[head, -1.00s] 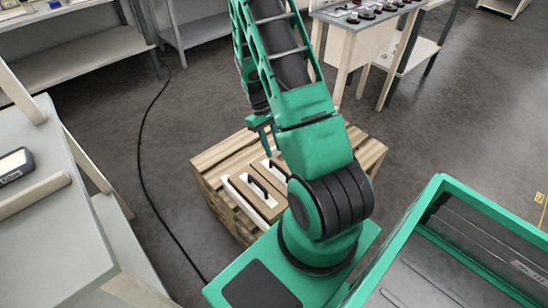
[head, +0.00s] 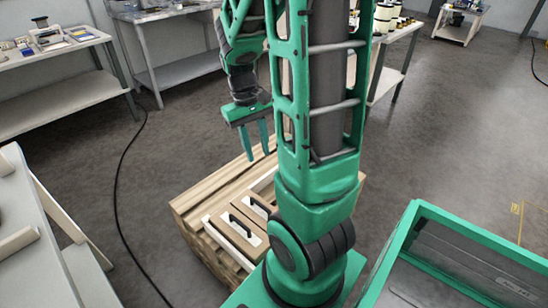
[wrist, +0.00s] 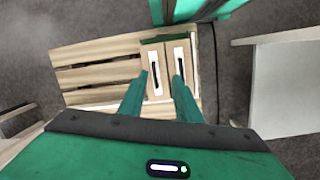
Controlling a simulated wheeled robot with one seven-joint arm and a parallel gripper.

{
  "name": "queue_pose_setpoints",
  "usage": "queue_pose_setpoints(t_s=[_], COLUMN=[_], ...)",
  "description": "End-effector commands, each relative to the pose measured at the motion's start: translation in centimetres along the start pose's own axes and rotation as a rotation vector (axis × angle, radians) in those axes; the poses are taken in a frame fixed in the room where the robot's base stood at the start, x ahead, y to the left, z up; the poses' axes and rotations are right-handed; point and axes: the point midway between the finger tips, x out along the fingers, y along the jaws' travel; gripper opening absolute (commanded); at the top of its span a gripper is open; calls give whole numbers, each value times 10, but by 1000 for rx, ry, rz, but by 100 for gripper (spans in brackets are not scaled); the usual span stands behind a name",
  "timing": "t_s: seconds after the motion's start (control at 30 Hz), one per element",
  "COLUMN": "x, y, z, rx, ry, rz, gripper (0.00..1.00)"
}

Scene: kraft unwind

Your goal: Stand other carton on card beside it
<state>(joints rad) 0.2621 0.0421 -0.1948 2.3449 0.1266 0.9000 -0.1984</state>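Two brown cartons sit side by side on a wooden pallet stack (head: 192,199), each with a white panel and a black handle on top. In the head view, the left carton (head: 222,237) is nearer and the right carton (head: 244,206) lies just beyond it. Both also show in the wrist view, the left one (wrist: 146,58) and the right one (wrist: 188,60). A white card edge (head: 211,229) shows along the left carton; another white strip (head: 264,182) shows behind the right one, partly hidden by my arm. My gripper (head: 258,156) is open and empty above the pallet, its fingers pointing down.
Bare planks (wrist: 95,77) lie left of the cartons in the wrist view. A green-rimmed bin (head: 408,232) is at the right. A grey shelf unit (head: 25,250) stands at the left, benches (head: 60,90) at the back. A black cable (head: 119,185) crosses the open floor.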

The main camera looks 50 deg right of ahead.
Motion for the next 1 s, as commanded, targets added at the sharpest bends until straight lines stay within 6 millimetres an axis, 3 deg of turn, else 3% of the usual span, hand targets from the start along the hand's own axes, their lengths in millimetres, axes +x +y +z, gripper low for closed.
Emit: queue_pose_setpoints(t_s=[0.2,0.5,0.7,1.0], x=[-33,-48,-47,-47], y=[-3,-7,-10,-10], z=[58,126,144,146], rx=[83,176,200,202], ry=[69,136,151,151], rz=[-32,-82,-98,-100], gripper=[31,31,31,31])
